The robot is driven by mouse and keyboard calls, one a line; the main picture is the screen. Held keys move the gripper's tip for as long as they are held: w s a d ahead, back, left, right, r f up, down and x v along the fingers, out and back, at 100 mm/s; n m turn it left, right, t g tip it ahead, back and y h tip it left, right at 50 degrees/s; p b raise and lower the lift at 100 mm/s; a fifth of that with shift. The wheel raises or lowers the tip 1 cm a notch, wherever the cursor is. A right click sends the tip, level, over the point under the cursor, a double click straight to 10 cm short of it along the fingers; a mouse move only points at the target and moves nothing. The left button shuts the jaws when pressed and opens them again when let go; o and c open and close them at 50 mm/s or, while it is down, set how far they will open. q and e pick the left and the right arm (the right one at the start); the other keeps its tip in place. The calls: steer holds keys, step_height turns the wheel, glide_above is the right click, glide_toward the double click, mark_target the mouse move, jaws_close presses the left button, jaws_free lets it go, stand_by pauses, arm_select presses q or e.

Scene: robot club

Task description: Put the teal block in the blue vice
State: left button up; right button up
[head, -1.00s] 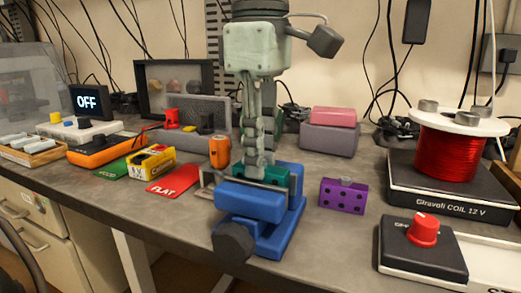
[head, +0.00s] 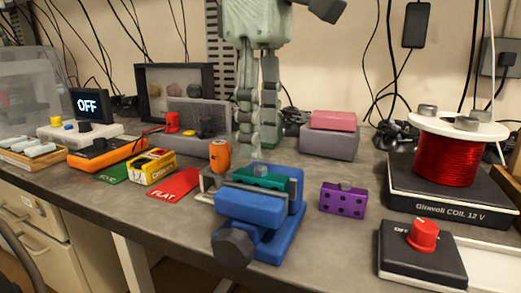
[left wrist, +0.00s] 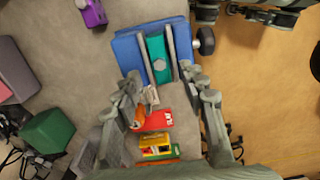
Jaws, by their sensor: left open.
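The blue vice (head: 252,208) stands near the front edge of the bench, its dark handle knob toward the front. The teal block (head: 262,179) sits between the vice's jaws; in the left wrist view the teal block (left wrist: 157,58) lies lengthwise between two grey jaw plates of the vice (left wrist: 128,54). My left gripper (head: 258,150) is open and empty, above and behind the vice in the head view. In the left wrist view its fingers (left wrist: 170,85) are spread apart, clear of the block. My right gripper cannot be made out in the head view.
A purple block (head: 343,199) stands right of the vice. A red FLAT card (head: 173,185), an orange cylinder (head: 220,155) and a yellow box (head: 151,166) lie left. A coil stand (head: 450,190) and a red-knobbed box (head: 422,250) stand right. A green block (left wrist: 47,134) shows in the wrist view.

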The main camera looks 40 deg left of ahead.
mark_target(261, 167)
arm_select(q)
step_height(261, 167, up, 8)
steer(key=shift+p, duration=0.35)
arm_select(e)
steer(key=f, duration=0.2)
steer(key=shift+a+f, duration=0.25)
steer(key=shift+f, duration=0.05)
steer(key=shift+d+r, duration=0.1)
steer(key=shift+d, duration=0.05)
stand_by(0.6)
